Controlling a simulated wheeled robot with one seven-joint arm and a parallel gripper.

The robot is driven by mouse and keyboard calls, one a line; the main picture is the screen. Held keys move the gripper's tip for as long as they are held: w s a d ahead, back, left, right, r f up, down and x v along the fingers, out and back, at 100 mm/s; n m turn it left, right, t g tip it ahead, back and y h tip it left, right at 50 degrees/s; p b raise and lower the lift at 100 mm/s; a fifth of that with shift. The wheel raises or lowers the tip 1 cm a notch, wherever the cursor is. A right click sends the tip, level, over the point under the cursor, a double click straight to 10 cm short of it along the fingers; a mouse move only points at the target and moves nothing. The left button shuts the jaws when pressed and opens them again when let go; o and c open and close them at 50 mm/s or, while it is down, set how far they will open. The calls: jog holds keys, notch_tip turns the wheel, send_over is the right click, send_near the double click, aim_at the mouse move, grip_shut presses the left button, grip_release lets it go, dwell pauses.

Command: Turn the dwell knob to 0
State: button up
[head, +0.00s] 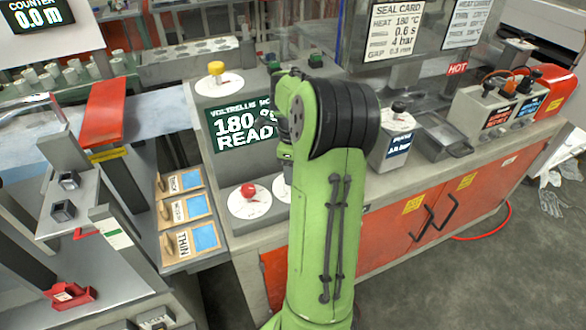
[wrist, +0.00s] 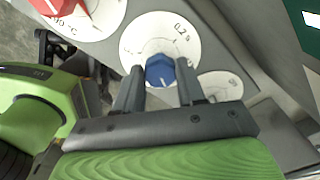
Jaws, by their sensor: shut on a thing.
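The dwell knob (wrist: 160,71) is blue and sits on a round white dial (wrist: 135,38) in the wrist view. The dial carries the marking "0.2 s" at its upper right. My gripper (wrist: 159,76) is shut on the blue knob, with one dark finger on each side of it. In the head view my green arm stands in front of the panel and hides the knob; only a sliver of white dial (head: 281,188) shows beside the arm.
A red knob on a white dial (head: 249,191) is close on the left; it also shows in the wrist view (wrist: 55,6). A yellow knob (head: 215,68) is farther back. A green display (head: 240,128) reads 180 °C. Another pale dial (wrist: 221,86) lies right of the blue knob.

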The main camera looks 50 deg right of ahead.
jog(key=n+p, duration=0.2)
jog(key=n, duration=0.3)
jog(key=shift+r+n, duration=0.1)
jog(key=shift+n, duration=0.3)
jog(key=n+p, duration=0.2)
jog(key=n, duration=0.4)
jog(key=n+p, duration=0.1)
jog(key=n, duration=0.4)
jog(key=shift+n, duration=0.3)
jog(key=n, duration=0.5)
jog(key=shift+n+p, duration=0.3)
jog(key=shift+p, duration=0.1)
jog(key=o, duration=1.1)
jog(key=shift+c, duration=0.2)
notch_tip(320, 180, up, 16)
jog(key=p, duration=0.3)
jog(key=shift+f+p, duration=0.2)
jog(key=shift+p, duration=0.15)
